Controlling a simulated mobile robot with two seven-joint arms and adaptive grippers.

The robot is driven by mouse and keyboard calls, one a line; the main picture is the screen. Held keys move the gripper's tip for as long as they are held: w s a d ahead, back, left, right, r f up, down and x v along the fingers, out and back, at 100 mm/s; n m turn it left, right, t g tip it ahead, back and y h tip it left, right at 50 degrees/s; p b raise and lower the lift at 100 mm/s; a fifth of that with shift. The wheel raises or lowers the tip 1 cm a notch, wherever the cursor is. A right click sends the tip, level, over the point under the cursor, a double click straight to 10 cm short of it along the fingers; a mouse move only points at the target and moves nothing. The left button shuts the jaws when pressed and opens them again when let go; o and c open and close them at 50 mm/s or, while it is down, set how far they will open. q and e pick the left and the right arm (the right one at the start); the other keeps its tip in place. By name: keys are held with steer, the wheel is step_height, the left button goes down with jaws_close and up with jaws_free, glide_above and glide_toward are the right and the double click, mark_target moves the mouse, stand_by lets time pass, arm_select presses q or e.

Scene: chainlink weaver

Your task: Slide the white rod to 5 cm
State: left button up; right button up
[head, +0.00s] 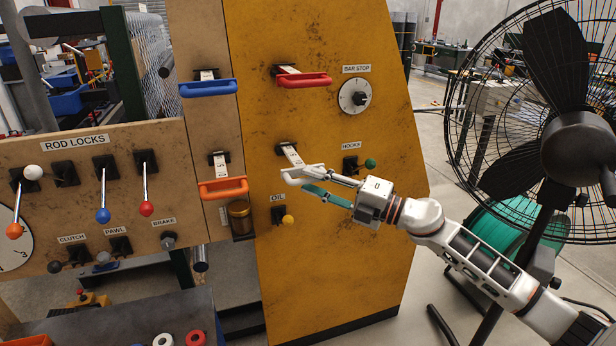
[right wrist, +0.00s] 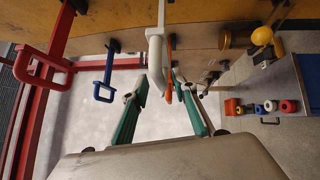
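The white rod (head: 292,155) sticks out of the yellow panel, and its white handle (head: 300,172) is at its outer end. The marks on the rod are too small to read. My right gripper (head: 310,182) is at the handle with its teal fingers apart. In the right wrist view the white handle (right wrist: 157,88) hangs down between the open fingertips of my right gripper (right wrist: 162,82). Gaps show beside it, and I cannot tell whether either finger touches it. My left gripper is not in view.
Nearby are rods with a red handle (head: 302,81), a blue handle (head: 208,88) and an orange handle (head: 223,188). The hooks lever (head: 370,163) and oil knob (head: 288,219) flank the white handle. A large fan (head: 560,130) stands at the right.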

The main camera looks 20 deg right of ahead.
mark_target(302, 169)
steer(key=shift+x, duration=0.9)
jaws_close()
steer(key=shift+w, duration=0.55)
steer(key=w+b, duration=0.1)
steer(key=w, duration=0.3)
jaws_free()
steer(key=shift+s, duration=0.1)
